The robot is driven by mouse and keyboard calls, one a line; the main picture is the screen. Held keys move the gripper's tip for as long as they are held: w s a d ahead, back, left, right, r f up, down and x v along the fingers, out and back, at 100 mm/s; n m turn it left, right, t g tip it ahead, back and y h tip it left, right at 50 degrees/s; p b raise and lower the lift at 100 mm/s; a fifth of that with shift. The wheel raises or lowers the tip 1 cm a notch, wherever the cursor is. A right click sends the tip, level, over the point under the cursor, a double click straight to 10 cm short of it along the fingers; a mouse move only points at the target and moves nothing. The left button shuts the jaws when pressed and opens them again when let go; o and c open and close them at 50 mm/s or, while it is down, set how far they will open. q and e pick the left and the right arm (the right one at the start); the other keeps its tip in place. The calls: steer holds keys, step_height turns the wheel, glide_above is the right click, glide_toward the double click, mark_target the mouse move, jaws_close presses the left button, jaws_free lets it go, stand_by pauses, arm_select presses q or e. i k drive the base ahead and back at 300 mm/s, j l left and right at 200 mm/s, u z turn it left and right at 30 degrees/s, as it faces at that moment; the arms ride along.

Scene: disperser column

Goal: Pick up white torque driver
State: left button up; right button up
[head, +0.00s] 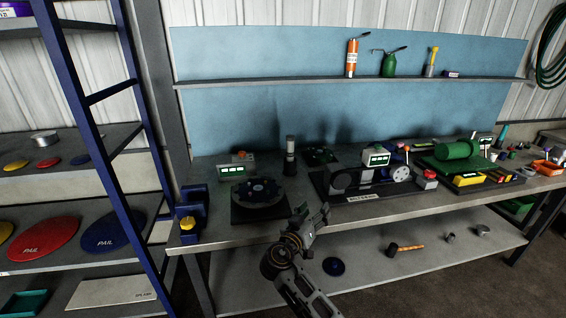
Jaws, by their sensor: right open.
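My right gripper (313,214) is open and empty at the front edge of the workbench (365,220), in front of the black turntable-like fixture. Its arm comes up from the bottom middle. I cannot make out a white torque driver for certain. Small tools crowd the right part of the bench, too small to tell apart. My left gripper is not in view.
A round black fixture (257,193) stands left on the bench, with a grey cylinder (290,158) behind it. A belt-drive rig (368,180) and a green motor (457,150) stand further right. A blue rack (91,108) is at left.

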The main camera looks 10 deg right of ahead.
mark_target(290, 139)
steer(key=i, duration=1.5)
